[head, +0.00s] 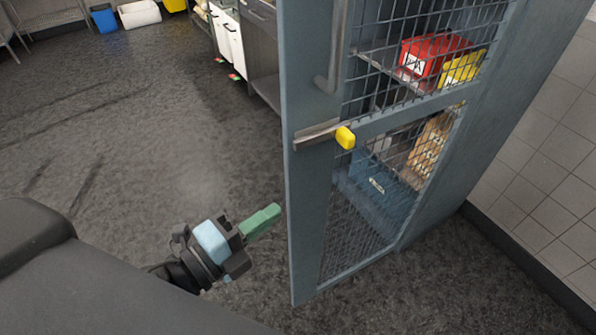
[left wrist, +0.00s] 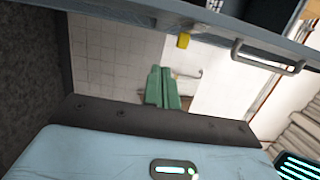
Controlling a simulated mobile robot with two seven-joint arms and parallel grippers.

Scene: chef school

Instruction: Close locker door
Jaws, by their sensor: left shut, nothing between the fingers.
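The locker door (head: 305,200) is a blue-grey metal frame with wire mesh and appears to stand open, its free edge towards me. It carries a bar handle (head: 335,50) and a latch with a yellow knob (head: 345,138). My left gripper (head: 262,222) has green fingers, shut and empty, low and just left of the door's free edge, with a small gap in the picture. In the left wrist view, the fingers (left wrist: 162,88) point towards the door frame, with the yellow knob (left wrist: 183,40) and handle (left wrist: 268,57) beyond them. My right gripper is out of view.
Behind the mesh are a red box (head: 430,55), a yellow box (head: 462,68) and a blue crate (head: 375,190). A tiled wall (head: 545,190) bounds the right. The dark floor (head: 160,130) is clear left of the door. Cabinets (head: 228,38) stand behind.

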